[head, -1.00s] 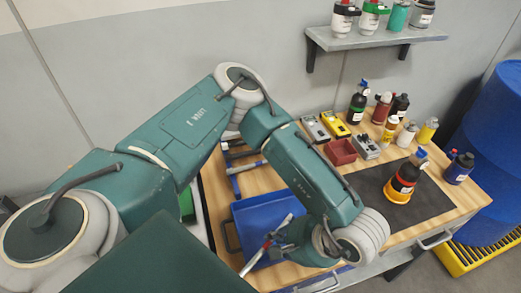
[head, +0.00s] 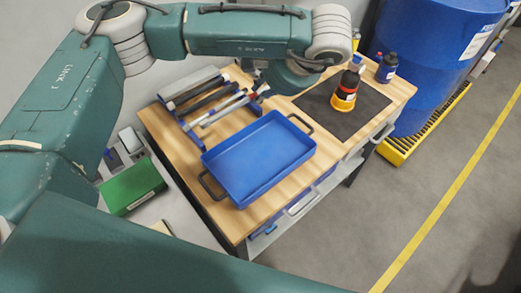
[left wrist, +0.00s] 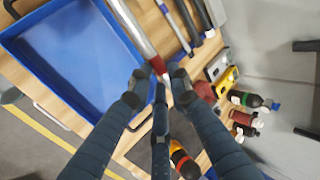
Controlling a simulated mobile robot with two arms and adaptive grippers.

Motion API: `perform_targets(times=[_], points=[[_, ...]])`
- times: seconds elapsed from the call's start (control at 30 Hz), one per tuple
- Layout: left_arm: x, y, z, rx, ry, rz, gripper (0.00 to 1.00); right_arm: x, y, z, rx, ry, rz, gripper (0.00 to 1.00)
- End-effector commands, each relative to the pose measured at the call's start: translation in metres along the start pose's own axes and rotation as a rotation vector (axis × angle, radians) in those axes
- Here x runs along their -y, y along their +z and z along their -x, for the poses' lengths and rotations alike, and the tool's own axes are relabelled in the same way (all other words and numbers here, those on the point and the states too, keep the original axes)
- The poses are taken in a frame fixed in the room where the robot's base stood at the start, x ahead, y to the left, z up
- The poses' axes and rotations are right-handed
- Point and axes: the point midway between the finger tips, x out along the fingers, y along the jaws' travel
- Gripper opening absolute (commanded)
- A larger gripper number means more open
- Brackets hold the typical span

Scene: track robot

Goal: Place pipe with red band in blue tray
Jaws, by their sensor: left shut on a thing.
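The blue tray (head: 290,165) lies on the wooden workbench and looks empty. It also shows at upper left in the left wrist view (left wrist: 75,100). My left gripper (left wrist: 158,74) is shut on the pale metal pipe with red band (left wrist: 138,32), gripping it near the red band at its end. In the head view this pipe (head: 222,113) slants beside the tray's back left edge, with its red end by my wrist. My left fingers are mostly hidden there behind the wrist. My right gripper is in neither view.
A rack (head: 187,128) with dark and grey pipes stands behind the tray. A bottle with an orange base (head: 345,95) stands on a dark mat (head: 325,115) to the right.

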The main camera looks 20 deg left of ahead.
Motion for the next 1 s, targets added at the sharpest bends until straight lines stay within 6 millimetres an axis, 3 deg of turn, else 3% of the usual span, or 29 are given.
perform_targets(times=[0.03,0.1,0.4,0.77,1.0], points=[[-0.013,0.001,-0.018,0.003,0.001,-0.002,0.00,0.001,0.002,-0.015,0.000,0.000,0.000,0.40],[-0.025,0.001,-0.035,0.004,0.002,-0.002,0.00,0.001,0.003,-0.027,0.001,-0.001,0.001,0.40],[-0.068,0.001,-0.098,0.003,0.002,-0.001,0.00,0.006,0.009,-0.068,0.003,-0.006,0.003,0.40],[-0.087,0.000,-0.124,0.002,0.001,0.000,0.00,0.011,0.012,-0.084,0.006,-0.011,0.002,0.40],[-0.106,0.000,-0.152,0.001,0.001,0.000,0.00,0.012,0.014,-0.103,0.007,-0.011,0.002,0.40]])
